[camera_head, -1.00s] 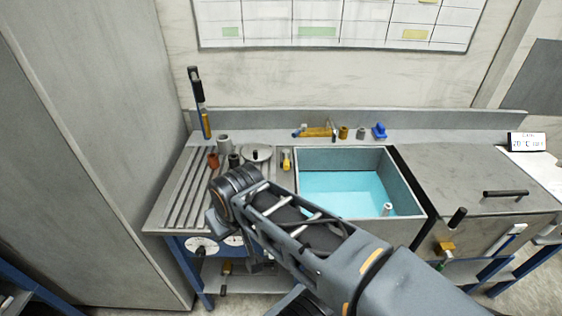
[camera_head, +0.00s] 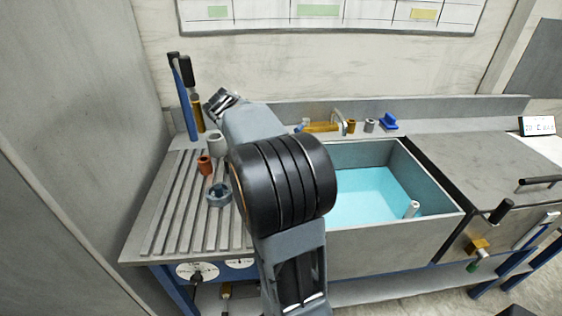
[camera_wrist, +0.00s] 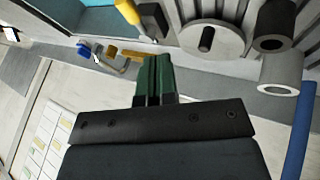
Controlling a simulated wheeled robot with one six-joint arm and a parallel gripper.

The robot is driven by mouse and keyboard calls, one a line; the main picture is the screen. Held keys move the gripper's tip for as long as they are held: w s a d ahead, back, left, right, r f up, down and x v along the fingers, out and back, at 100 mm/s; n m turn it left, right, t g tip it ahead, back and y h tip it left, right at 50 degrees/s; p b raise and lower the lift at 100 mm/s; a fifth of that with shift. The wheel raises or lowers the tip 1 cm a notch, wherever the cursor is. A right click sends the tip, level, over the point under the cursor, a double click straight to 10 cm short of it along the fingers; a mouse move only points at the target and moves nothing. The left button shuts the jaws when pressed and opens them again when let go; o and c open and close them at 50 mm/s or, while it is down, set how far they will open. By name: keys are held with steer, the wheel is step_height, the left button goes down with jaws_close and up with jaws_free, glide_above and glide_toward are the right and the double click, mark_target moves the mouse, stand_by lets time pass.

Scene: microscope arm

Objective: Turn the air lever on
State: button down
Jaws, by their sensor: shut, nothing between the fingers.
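My gripper (camera_wrist: 153,77) shows in the wrist view with its dark green fingers shut together and nothing between them. In the head view my arm reaches up over the draining board to the back left, and the fingers cannot be made out there. No part can be surely read as the air lever. A brass valve (camera_head: 480,245) with a black handle (camera_head: 501,212) is on the front right of the bench. Another small brass fitting (camera_head: 226,291) sits low under the draining board, partly behind my arm. My gripper is apart from both.
A sink (camera_head: 395,233) with blue liquid is right of my arm. Tall tools (camera_head: 183,100) stand at the back left. Dials (camera_head: 197,271) are on the front.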

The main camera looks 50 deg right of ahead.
steer(key=shift+s+d+f, duration=0.1)
steer(key=shift+d, duration=0.1)
steer(key=x, duration=0.9)
steer(key=shift+p, duration=0.35)
steer(key=shift+s+d+f+p, duration=0.2)
steer(key=shift+s+d+f, duration=0.05)
steer(key=shift+s+d, duration=0.25)
steer(key=shift+s+d+f+p, duration=0.25)
steer(key=shift+s+d, duration=0.15)
steer(key=shift+d, duration=0.25)
steer(key=shift+s+d+f, duration=0.2)
steer(key=shift+s+d, duration=0.2)
steer(key=shift+d, duration=0.1)
steer(key=shift+s+d, duration=0.1)
